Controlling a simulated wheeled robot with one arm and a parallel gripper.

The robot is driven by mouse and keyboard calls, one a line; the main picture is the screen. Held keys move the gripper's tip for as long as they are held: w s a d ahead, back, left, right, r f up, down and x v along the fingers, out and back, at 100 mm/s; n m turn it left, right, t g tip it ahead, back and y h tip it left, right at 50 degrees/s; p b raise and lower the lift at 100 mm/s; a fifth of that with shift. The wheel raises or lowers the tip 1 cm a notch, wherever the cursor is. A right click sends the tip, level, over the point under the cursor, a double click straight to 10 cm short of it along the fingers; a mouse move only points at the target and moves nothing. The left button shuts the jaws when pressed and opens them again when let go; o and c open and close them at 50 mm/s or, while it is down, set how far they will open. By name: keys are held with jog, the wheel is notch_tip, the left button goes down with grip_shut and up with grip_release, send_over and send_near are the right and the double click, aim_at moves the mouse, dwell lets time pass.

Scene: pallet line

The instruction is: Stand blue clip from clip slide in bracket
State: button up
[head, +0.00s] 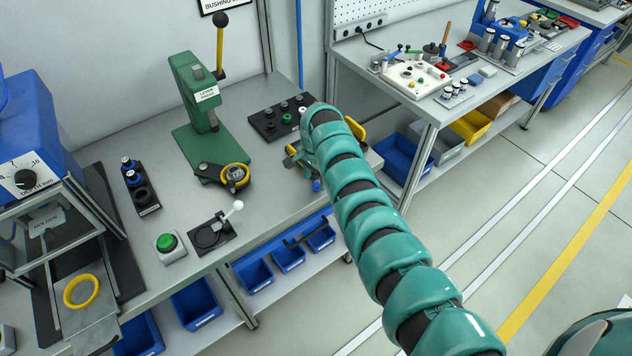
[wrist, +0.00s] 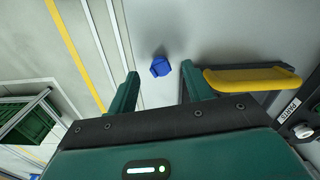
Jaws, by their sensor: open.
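A small blue clip (wrist: 160,66) shows in the wrist view on a pale grey surface, between and a little beyond the fingertips of my gripper (wrist: 159,70). My gripper is open, with a gap on each side of the clip, and holds nothing. In the head view a small blue piece (head: 316,186), apparently the same clip, shows just left of my arm near the bench's right end. A yellow-edged part (head: 356,129), possibly the clip slide, is mostly hidden behind my arm. Its yellow side (wrist: 252,79) shows right of my right finger in the wrist view. I cannot make out the bracket for certain.
A black block with round parts (head: 280,119) stands left of my arm's end. A green lever press (head: 196,105) is further left, and a black toggle fixture (head: 212,233) is near the front edge. A second bench (head: 420,105) stands to the right, across a gap.

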jog(key=shift+f, duration=1)
grip_shut()
jog(key=shift+r, duration=0.15)
jog(key=shift+w+r+b, duration=0.1)
jog(key=shift+r+b, duration=0.25)
jog(key=shift+r, duration=0.7)
jog(key=shift+s+r+b, duration=0.75)
jog(key=shift+s+r, duration=0.05)
jog(key=shift+r, duration=0.35)
jog(key=s+r+p, duration=0.8)
jog(key=s+p, duration=0.4)
jog(key=p, duration=0.3)
jog(key=shift+s, duration=0.2)
